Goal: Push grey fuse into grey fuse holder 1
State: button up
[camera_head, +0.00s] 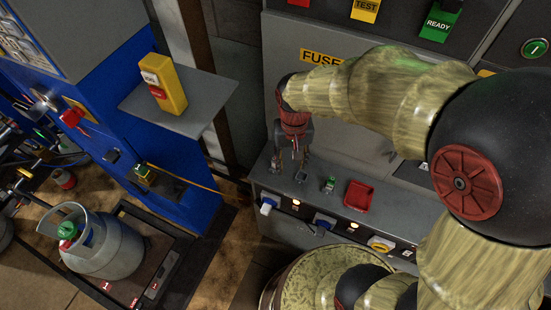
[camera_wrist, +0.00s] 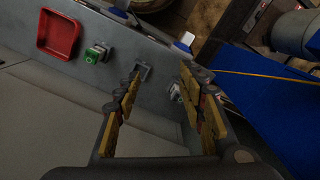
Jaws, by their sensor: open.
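My gripper (camera_head: 294,152) points down over the grey ledge of the fuse cabinet; it also shows in the wrist view (camera_wrist: 162,78). Its two yellow-padded fingers are apart, with nothing held between them. A small grey fitting (camera_wrist: 142,71), which looks like a grey fuse holder, sits on the ledge close to the left fingertip; it also shows in the head view (camera_head: 301,176). A second small pale grey piece (camera_wrist: 175,92) lies beside the right finger, partly hidden by it. I cannot tell which of the two holds the grey fuse or whether it is seated.
A green fuse piece (camera_head: 329,184) and a red tray (camera_head: 359,196) are on the same ledge (camera_head: 262,181). A yellow block (camera_head: 164,84) stands on a grey side shelf. A blue cabinet (camera_head: 110,100) and gas cylinder (camera_head: 103,248) are at the left.

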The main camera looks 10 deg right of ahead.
jog(key=w+f+m, duration=0.1)
jog(key=w+f, duration=0.1)
jog(key=w+a+f+m, duration=0.1)
jog(key=w+f, duration=0.1)
jog(key=w+a+f+m, duration=0.1)
jog(key=w+f, duration=0.1)
jog(key=shift+a+f+p, duration=0.1)
jog(key=shift+a+p, duration=0.15)
jog(key=shift+p, duration=0.1)
jog(key=w, duration=0.1)
jog(key=w+m, duration=0.1)
jog(key=w+r, duration=0.1)
jog(key=shift+a+m, duration=0.3)
jog(key=shift+m, duration=0.1)
jog(key=shift+w+m, duration=0.1)
jog(key=shift+m, duration=0.5)
jog(key=shift+f, duration=0.1)
jog(key=shift+f+b, duration=0.35)
jog(key=shift+f, duration=0.85)
jog(key=f+b, duration=0.2)
jog(key=f, duration=0.3)
jog(key=shift+s+f, duration=0.15)
jog(key=shift+s, duration=0.05)
